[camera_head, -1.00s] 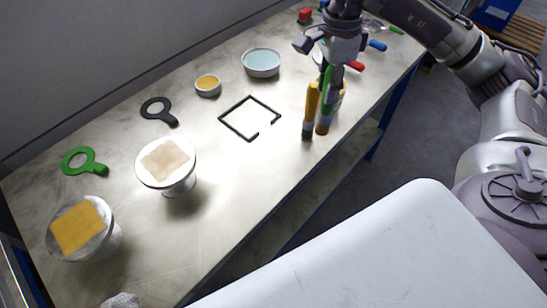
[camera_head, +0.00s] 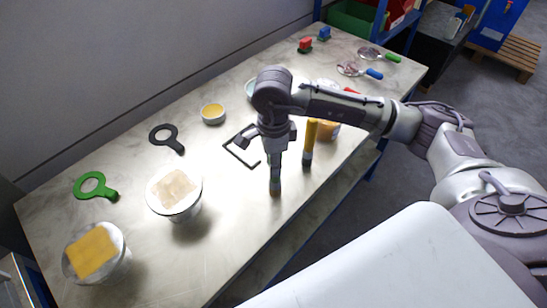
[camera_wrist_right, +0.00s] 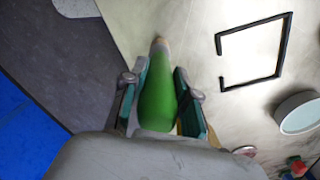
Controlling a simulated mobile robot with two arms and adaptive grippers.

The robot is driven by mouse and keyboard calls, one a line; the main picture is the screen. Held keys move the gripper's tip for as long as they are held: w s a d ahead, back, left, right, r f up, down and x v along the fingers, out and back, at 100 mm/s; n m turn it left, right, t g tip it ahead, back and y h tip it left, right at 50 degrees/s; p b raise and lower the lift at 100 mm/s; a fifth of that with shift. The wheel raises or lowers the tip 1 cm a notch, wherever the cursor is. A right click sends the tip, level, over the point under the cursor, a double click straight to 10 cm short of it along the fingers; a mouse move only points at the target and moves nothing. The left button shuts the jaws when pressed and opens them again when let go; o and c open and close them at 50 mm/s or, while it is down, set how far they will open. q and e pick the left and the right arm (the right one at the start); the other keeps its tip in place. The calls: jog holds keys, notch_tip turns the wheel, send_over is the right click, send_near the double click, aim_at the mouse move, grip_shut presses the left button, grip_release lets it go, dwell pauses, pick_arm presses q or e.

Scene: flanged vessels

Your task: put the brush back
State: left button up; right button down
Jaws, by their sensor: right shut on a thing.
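My right gripper (camera_head: 275,143) points down over the front half of the table, shut on a brush with a green handle. The brush hangs roughly upright below the fingers, its lower end (camera_head: 276,184) near the table's front edge. In the right wrist view the green handle (camera_wrist_right: 158,100) lies between both fingers. I cannot tell whether its tip touches the table. A black square outline with a gap (camera_head: 240,158) lies left of the gripper, partly hidden by it. A yellow-handled brush (camera_head: 309,143) stands to the right, beside an orange container (camera_head: 328,131). My left gripper is out of view.
A pale blue bowl is mostly hidden behind my arm.

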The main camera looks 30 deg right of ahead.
jog(key=shift+f, duration=0.1)
jog(key=shift+f, duration=0.1)
jog(key=c, duration=0.9)
grip_release()
jog(key=shift+r, duration=0.3)
notch_tip(320, 180, up, 10)
jog(key=shift+w+r+b, duration=0.1)
jog(key=shift+r+b, duration=0.15)
jog(key=shift+b, duration=0.95)
jog(key=shift+r, duration=0.65)
